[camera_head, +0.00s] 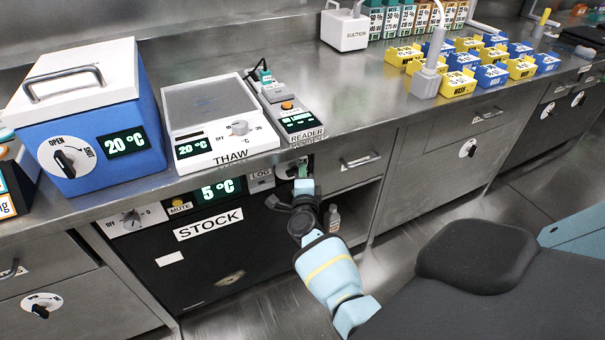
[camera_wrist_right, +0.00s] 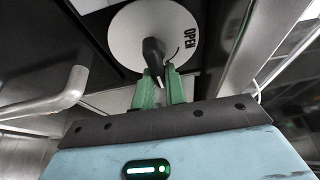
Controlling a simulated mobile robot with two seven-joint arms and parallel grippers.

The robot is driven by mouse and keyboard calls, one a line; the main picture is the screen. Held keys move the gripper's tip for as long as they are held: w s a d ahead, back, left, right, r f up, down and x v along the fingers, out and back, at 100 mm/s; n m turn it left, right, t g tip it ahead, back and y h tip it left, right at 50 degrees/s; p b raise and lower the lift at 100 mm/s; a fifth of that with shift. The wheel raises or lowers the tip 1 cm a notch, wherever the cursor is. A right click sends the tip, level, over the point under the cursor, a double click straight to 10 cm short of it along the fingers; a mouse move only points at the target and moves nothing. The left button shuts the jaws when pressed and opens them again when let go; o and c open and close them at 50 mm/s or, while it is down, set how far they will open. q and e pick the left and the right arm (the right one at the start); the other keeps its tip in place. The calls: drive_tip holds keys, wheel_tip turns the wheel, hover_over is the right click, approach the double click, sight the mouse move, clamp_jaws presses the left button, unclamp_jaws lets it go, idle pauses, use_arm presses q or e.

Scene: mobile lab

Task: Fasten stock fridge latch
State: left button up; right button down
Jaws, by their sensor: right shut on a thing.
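The stock fridge (camera_head: 210,250) has a dark front under the bench, with a STOCK label and a 5 °C display. Its door looks shut. The latch is a round white plate (camera_wrist_right: 126,40) marked OPEN with a black knob (camera_wrist_right: 152,48), at the fridge's upper right. My right gripper (camera_head: 303,170) is at the latch, mostly hiding it in the head view. In the right wrist view its green fingers (camera_wrist_right: 159,82) are shut on the knob's lower end. The knob's pointer hangs down, away from the OPEN word. My left gripper is not in view.
A blue 20 °C box (camera_head: 85,115), a THAW unit (camera_head: 215,120) and a reader (camera_head: 295,115) stand on the bench above. A drawer (camera_head: 350,165) and an open recess with a small bottle (camera_head: 334,217) are right of the fridge.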

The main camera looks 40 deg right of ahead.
drive_tip(key=c, duration=1.4)
unclamp_jaws()
drive_tip(key=shift+c, duration=0.2)
drive_tip(key=p+v, duration=0.1)
drive_tip(key=v, duration=0.6)
drive_tip(key=shift+s+a, duration=0.25)
drive_tip(key=shift+s, duration=0.05)
